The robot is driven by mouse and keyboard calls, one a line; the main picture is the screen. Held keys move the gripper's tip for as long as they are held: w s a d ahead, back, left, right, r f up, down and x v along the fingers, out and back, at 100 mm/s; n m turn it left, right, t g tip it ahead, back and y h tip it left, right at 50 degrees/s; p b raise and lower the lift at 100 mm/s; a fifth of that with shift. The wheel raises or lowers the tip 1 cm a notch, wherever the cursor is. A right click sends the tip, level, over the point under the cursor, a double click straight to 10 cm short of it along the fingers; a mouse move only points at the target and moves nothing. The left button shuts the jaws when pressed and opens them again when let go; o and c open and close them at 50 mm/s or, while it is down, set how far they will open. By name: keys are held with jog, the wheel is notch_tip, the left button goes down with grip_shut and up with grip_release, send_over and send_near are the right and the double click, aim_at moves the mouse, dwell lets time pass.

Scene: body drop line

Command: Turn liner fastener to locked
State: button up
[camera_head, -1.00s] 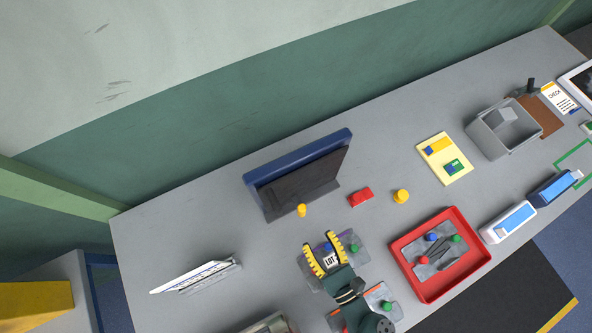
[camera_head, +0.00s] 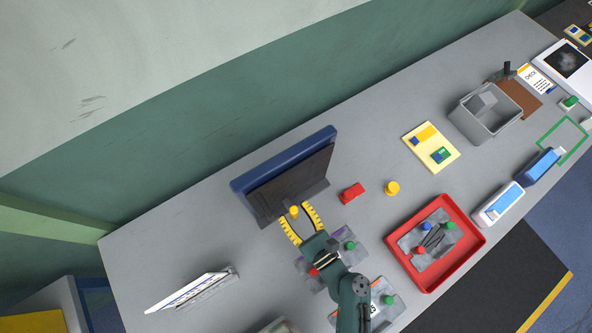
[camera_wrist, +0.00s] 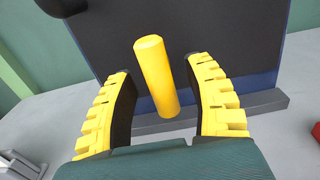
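A yellow peg-shaped fastener (camera_head: 294,212) stands out at the lower edge of a dark liner panel (camera_head: 292,187), which leans in a blue frame (camera_head: 284,157). In the wrist view the fastener (camera_wrist: 157,76) stands tilted between my two yellow ribbed fingers. My gripper (camera_head: 295,214) is open, one finger on each side of the fastener, with a visible gap on both sides in the wrist view. I cannot tell locked from unlocked by its look.
A red block (camera_head: 351,193) and another yellow knob (camera_head: 392,188) lie to the right. A red tray (camera_head: 472,254) with small parts is farther right. A leaning white sheet (camera_head: 188,290) stands at left. Grey plates with coloured knobs lie under my arm.

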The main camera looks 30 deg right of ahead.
grip_shut()
jog(key=shift+w, duration=0.15)
